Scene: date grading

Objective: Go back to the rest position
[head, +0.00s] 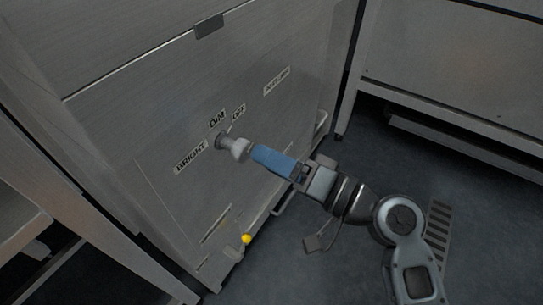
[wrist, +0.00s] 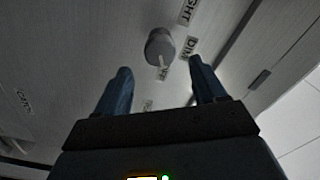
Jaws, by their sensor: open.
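A round grey knob (head: 238,149) stands out from the metal panel (head: 130,115), among labels BRIGHT (head: 190,156), DIM (head: 217,119) and OFF (head: 239,112). My gripper (head: 256,153) has blue fingers, which in the head view end close by the knob. In the wrist view my gripper (wrist: 162,68) is open, with nothing between its fingers and a gap to the knob.
A yellow ball (head: 246,239) sits low at the panel's foot. Another label (head: 277,81), too small to read, is on the panel's right. A metal bench (head: 455,65) stands at right, another table (head: 35,195) at left. Dark floor with a grate (head: 437,235) lies around my arm.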

